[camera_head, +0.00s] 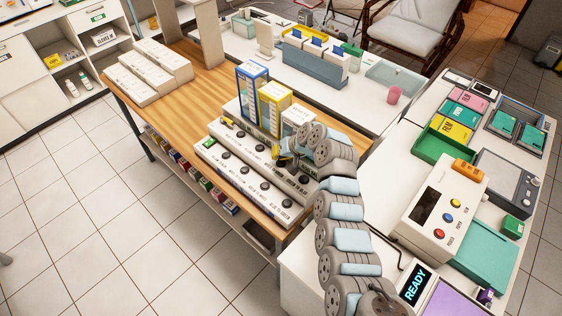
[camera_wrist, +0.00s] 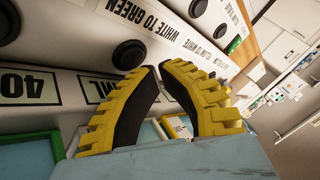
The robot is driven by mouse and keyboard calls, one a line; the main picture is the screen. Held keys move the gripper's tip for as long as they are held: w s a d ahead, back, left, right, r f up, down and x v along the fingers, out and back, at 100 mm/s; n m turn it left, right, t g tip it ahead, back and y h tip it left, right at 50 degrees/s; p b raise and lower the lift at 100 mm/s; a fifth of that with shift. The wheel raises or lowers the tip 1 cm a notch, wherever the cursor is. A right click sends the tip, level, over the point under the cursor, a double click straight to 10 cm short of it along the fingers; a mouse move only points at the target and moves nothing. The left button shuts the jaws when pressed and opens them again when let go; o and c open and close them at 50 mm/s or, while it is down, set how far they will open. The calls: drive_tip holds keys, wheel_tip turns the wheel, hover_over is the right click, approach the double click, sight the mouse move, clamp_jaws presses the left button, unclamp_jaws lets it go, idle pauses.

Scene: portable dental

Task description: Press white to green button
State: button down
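A long white panel (camera_head: 240,160) with rows of round black buttons lies on the wooden table. In the wrist view, a label reading "WHITE TO GREEN" (camera_wrist: 152,28) is on a white strip, tilted in the picture. One black button (camera_wrist: 129,54) is beside it, just above my fingertips, and another black button (camera_wrist: 198,8) is on its other side. I cannot tell for certain which one the label names. My gripper (camera_wrist: 158,71) has yellow fingers with black pads, tips nearly together and nothing seen between them. In the head view, my gripper (camera_head: 283,153) is over the panel, partly hidden by my arm.
A blue box (camera_head: 252,90) and a yellow box (camera_head: 273,105) stand behind the panel, close to my gripper. White boxes (camera_head: 155,70) lie at the table's far left. A white device with coloured buttons (camera_head: 440,210) is on the right counter. The floor at left is clear.

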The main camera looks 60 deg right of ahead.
sight(278, 161)
drive_tip(key=shift+r, duration=0.15)
drive_tip(key=shift+r+p, duration=1)
drive_tip(key=shift+r, duration=1.4)
